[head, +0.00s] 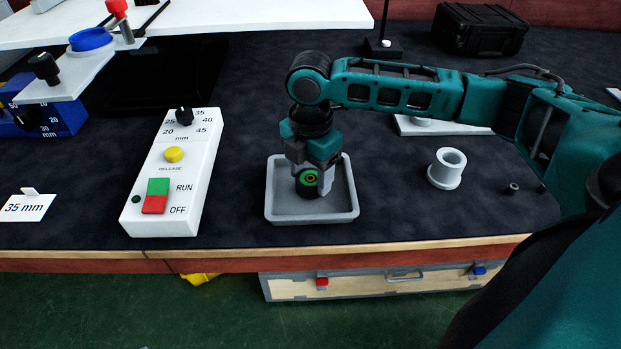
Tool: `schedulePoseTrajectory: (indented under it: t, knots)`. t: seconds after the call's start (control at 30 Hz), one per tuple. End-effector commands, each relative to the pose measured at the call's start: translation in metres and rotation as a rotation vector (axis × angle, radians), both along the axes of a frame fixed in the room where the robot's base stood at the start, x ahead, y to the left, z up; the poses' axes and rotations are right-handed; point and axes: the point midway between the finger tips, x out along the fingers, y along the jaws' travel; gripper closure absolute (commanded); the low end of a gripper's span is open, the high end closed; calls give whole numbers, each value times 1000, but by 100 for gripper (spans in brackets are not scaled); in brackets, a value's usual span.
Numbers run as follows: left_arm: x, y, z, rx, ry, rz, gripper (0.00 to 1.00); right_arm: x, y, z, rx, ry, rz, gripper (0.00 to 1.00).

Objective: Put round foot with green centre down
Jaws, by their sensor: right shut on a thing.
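The round foot with the green centre (308,178) is dark around its edge and sits between the fingers of my right gripper (312,182). My right gripper is shut on it, with the green face turned toward the camera. The gripper points down over the grey tray (349,205), inside its rim as seen from here. I cannot tell whether the foot touches the tray floor. The gripper hides part of the tray. My left gripper does not show.
A white control box (180,190) with RUN and OFF buttons stands left of the tray. A white flanged ring (447,168) stands to the right, with small dark parts (513,188) beyond it. A black case (480,30) is at the back. The table's front edge lies just below the tray.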

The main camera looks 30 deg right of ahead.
Motion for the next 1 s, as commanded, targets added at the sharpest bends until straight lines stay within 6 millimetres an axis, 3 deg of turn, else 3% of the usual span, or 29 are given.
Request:
schedulePoseTrajectory:
  t: [0.1, 0.43, 0.47, 0.5, 0.73, 1.0]
  knots:
    - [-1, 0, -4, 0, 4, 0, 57, 0, 0, -8, 0, 0, 1, 71]
    - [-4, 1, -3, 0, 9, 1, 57, 0, 0, -9, 0, 1, 1, 71]
    - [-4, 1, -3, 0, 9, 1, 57, 0, 0, -10, 0, 1, 1, 39]
    - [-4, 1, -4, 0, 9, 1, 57, 0, 0, -10, 0, 0, 1, 35]
    - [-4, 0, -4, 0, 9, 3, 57, 0, 0, -10, 0, 0, 1, 14]
    - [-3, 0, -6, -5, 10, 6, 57, 0, 0, -8, 0, -2, 1, 14]
